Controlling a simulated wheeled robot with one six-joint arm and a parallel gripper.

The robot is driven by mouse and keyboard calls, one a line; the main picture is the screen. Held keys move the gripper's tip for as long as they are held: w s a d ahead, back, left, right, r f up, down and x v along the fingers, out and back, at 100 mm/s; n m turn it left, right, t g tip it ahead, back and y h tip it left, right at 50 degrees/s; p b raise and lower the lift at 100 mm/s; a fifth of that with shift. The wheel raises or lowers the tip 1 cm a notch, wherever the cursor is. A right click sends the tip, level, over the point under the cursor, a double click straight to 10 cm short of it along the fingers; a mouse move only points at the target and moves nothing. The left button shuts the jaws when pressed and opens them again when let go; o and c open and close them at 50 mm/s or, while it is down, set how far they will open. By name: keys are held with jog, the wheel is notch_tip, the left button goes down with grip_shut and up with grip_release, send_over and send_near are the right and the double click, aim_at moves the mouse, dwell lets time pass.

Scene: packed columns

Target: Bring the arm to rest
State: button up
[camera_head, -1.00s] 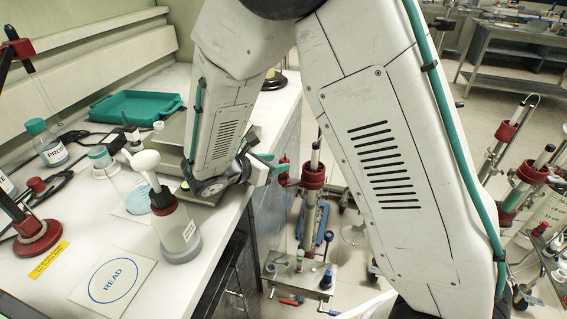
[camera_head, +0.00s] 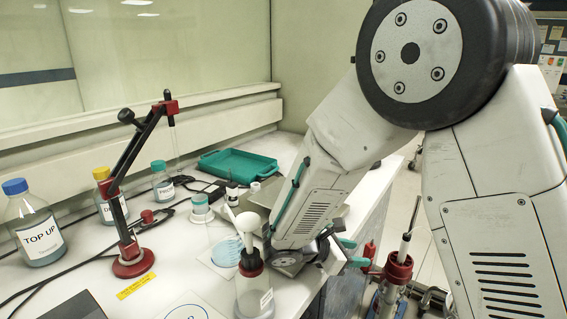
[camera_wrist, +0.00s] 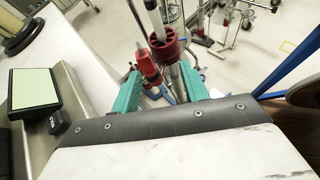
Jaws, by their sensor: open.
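My arm reaches over the front edge of the bench, with its wrist low beside the benchtop. My gripper (camera_head: 352,252) shows its teal fingers just past the bench edge. In the wrist view my gripper (camera_wrist: 162,90) has its two teal fingers spread apart, with nothing seen held. A column with a red collar (camera_head: 398,270) stands just right of the fingers in the head view. In the wrist view the red collar (camera_wrist: 166,46) appears beyond and between the fingertips; whether anything touches it I cannot tell.
A red-based stand (camera_head: 133,263), TOP UP bottle (camera_head: 38,245) and teal tray (camera_head: 238,166) are farther left and back. The wrist view shows a device with a pale screen (camera_wrist: 34,89) at left.

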jog(key=s+d+r+m+y, duration=0.2)
jog(key=s+r+m+y, duration=0.2)
jog(key=s+m, duration=0.3)
jog(key=s+d+r+m+g+y, duration=0.1)
jog(key=s+r+m+y, duration=0.3)
jog(key=s, duration=0.7)
jog(key=s+d+r+m+g+y, duration=0.1)
jog(key=s+d+r+m+y, duration=0.2)
jog(key=s+r+m, duration=0.5)
jog(key=shift+s+d+m+y, duration=0.2)
jog(key=shift+s+m+y, duration=0.35)
jog(key=shift+m, duration=0.25)
